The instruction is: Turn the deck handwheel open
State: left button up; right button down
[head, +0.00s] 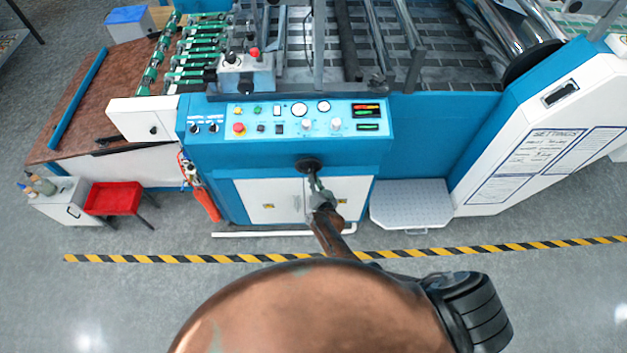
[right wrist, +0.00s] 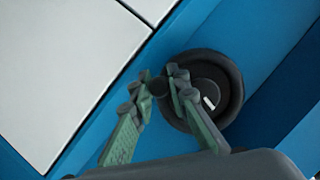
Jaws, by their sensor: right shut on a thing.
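The deck handwheel (head: 307,164) is a small black round wheel on the blue front of the machine, below the control panel. In the right wrist view the handwheel (right wrist: 226,72) shows a dark rim, a dark hub with a small white mark, and a dark knob at its left side. My right gripper (head: 314,180) reaches up to the wheel from below. In the right wrist view its two green-grey fingers (right wrist: 160,84) are shut on the knob, one on each side. My left gripper is not in view.
The control panel (head: 290,120) with buttons and dials sits above the wheel. White cabinet doors (head: 270,201) are below it. A grey step (head: 411,205) stands to the right, a red stool (head: 113,198) to the left. Yellow-black tape (head: 190,258) crosses the open floor.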

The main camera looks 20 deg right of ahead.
jog(key=shift+d, duration=0.1)
jog(key=c, duration=2.1)
grip_release()
